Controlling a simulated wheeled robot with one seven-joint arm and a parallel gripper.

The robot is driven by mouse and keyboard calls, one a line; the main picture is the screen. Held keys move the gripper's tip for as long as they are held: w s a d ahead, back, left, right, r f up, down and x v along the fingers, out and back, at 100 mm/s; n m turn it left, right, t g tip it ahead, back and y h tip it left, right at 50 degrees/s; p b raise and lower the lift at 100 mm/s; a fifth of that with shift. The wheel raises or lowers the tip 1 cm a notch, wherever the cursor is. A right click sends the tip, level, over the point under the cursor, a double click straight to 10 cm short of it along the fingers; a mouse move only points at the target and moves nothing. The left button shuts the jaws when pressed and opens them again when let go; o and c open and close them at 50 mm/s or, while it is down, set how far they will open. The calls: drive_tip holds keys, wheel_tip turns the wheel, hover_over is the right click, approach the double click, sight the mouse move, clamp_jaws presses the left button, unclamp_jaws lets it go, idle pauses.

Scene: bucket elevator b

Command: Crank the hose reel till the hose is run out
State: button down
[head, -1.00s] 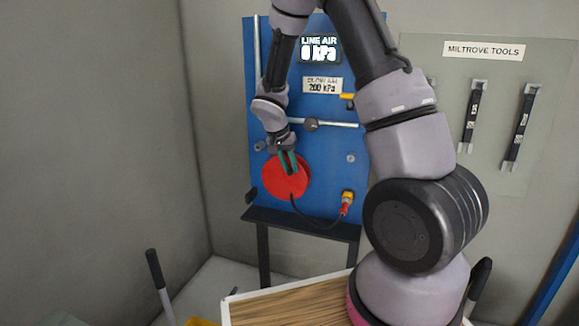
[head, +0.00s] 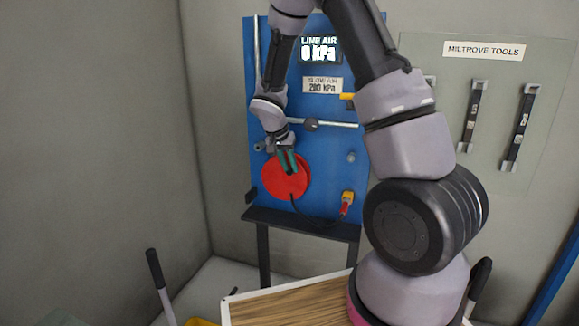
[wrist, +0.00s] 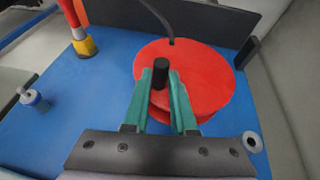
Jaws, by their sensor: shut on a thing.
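The red hose reel (head: 280,186) is a round disc low on the blue panel (head: 330,165). In the wrist view the reel (wrist: 207,78) fills the upper middle, with a black crank peg (wrist: 160,65) standing up from its face. My gripper (head: 287,160) is at the reel's upper part. In the wrist view its two green fingers (wrist: 162,88) are shut on the peg, one on each side. The black hose (head: 310,222) leaves the reel's lower edge and sags toward a red and yellow fitting (head: 346,203) at the right. The wound hose behind the disc is hidden.
A dark ledge (head: 300,224) runs below the panel. A tool board (head: 480,110) hangs at the right. A wood-topped table (head: 290,305) is in front.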

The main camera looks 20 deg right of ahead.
drive_tip(key=shift+w+a+r+n+g+h, duration=0.1)
drive_tip(key=shift+w+a+n+g+h, duration=0.15)
drive_tip(key=shift+w+a+g+h, duration=0.55)
drive_tip(key=shift+w+a+r+n+g+h, duration=0.1)
drive_tip(key=shift+w+a+n+g+h, duration=0.3)
drive_tip(key=shift+h, duration=0.8)
drive_tip(key=shift+w+a+r+n+g+h, duration=0.15)
drive_tip(key=shift+w+a+g+h, duration=0.15)
drive_tip(key=shift+a+g+h, duration=0.55)
drive_tip(key=shift+f+h, duration=0.1)
drive_tip(key=shift+h, duration=0.15)
drive_tip(key=c, duration=0.7)
unclamp_jaws()
drive_tip(key=shift+a, duration=0.15)
drive_tip(key=v, duration=1)
drive_tip(key=shift+a+r, duration=0.2)
drive_tip(key=shift+r, duration=0.05)
drive_tip(key=shift+s, duration=0.1)
drive_tip(key=shift+r, duration=0.1)
